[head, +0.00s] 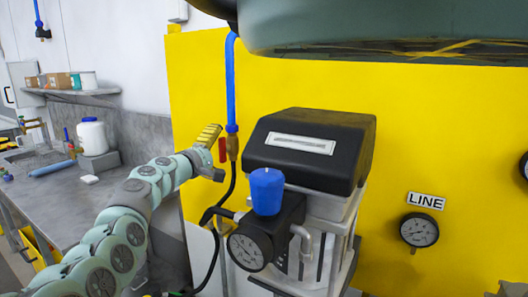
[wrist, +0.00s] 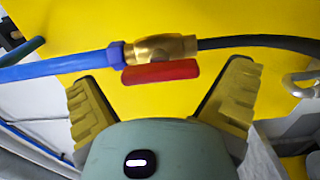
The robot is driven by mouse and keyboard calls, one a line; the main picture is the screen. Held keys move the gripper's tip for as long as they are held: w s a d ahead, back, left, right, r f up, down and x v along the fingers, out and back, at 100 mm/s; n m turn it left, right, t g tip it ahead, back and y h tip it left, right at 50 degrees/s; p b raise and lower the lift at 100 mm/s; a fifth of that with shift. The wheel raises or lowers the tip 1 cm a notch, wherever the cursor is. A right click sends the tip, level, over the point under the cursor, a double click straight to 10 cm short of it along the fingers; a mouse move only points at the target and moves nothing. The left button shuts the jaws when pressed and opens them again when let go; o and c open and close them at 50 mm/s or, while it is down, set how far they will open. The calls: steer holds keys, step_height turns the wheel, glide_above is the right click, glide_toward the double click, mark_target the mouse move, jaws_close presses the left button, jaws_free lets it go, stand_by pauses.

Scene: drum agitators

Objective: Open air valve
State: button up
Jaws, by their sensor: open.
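The air valve has a brass body (head: 233,147) between the blue air pipe (head: 231,85) above and a black hose below. Its red handle (head: 222,149) stands upright beside the body in the head view. My gripper (head: 210,140) is just left of the handle. In the wrist view, the red handle (wrist: 160,72) runs roughly along the pipe line, next to the brass body (wrist: 160,47). My gripper (wrist: 160,78) is open, with one yellow-padded finger on each side of the handle. Neither finger visibly touches it, but depth is hard to tell.
A black-topped machine (head: 310,150) with a blue knob (head: 266,190) and a dial gauge (head: 247,250) stands right of the valve. A large drum (head: 380,25) hangs over the top. A grey bench (head: 60,190) is at left. A yellow panel (head: 440,120) lies behind.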

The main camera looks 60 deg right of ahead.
steer(key=shift+s, duration=0.1)
steer(key=shift+a+f, duration=0.1)
steer(key=shift+a, duration=0.85)
steer(key=shift+s+a, duration=0.15)
steer(key=shift+a, duration=0.55)
glide_toward(219, 151)
steer(key=shift+a, duration=0.95)
steer(key=shift+a, duration=0.1)
